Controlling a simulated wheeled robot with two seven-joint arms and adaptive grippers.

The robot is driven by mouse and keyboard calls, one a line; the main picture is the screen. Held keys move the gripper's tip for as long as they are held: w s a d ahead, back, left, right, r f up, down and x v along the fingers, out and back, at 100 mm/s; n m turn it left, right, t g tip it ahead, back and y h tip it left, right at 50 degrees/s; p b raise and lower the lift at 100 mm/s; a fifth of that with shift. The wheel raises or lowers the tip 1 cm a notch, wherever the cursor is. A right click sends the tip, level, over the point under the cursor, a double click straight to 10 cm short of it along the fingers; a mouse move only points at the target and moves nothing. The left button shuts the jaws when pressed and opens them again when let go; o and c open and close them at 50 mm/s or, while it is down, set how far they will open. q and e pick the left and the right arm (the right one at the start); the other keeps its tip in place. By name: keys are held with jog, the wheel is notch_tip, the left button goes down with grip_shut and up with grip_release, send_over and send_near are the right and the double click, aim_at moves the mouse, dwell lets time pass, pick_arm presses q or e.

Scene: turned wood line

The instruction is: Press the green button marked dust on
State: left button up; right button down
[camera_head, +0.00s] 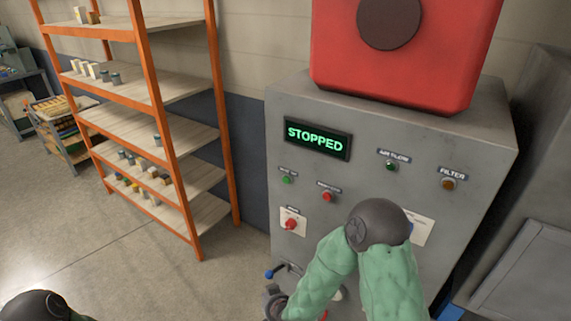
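The green button (286,179) is small and round, on the upper left of the grey control cabinet's front (360,172). Its label is too small to read surely. A red button (327,197) sits to its right and slightly lower. The display (318,138) above them reads STOPPED in green letters. My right arm, with green covering and a dark joint, rises in front of the cabinet's lower part and bends back down to the left. No fingers of my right gripper show clearly. Only a dark joint of my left arm shows at the bottom left; its gripper is out of view.
A red knob (291,224) sits below the green button. A green AIR FLOW lamp (391,167) and an amber FILTER lamp (449,184) are at the right. A red housing (410,75) stands on top. Orange-framed shelves (150,95) stand left, with open floor before them.

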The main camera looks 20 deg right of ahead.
aim_at(286, 180)
jog(key=w+r+m+t+h+p, duration=0.1)
jog(key=w+r+m+t+p, duration=0.1)
jog(key=r, duration=1.4)
jog(key=w+d+r+m+t+h+p, duration=0.1)
jog(key=w+r+t+p, duration=0.3)
jog(key=r, duration=1.2)
jog(key=h+p, duration=0.1)
jog(key=p, duration=0.2)
jog(key=shift+w+m+t, duration=0.15)
jog(key=shift+m+t, duration=0.25)
jog(key=shift+w+d, duration=0.1)
jog(key=shift+d, duration=0.05)
jog(key=w+d, duration=0.5)
jog(key=d, duration=0.1)
jog(key=shift+w+d, duration=0.15)
jog(key=shift+d, duration=0.25)
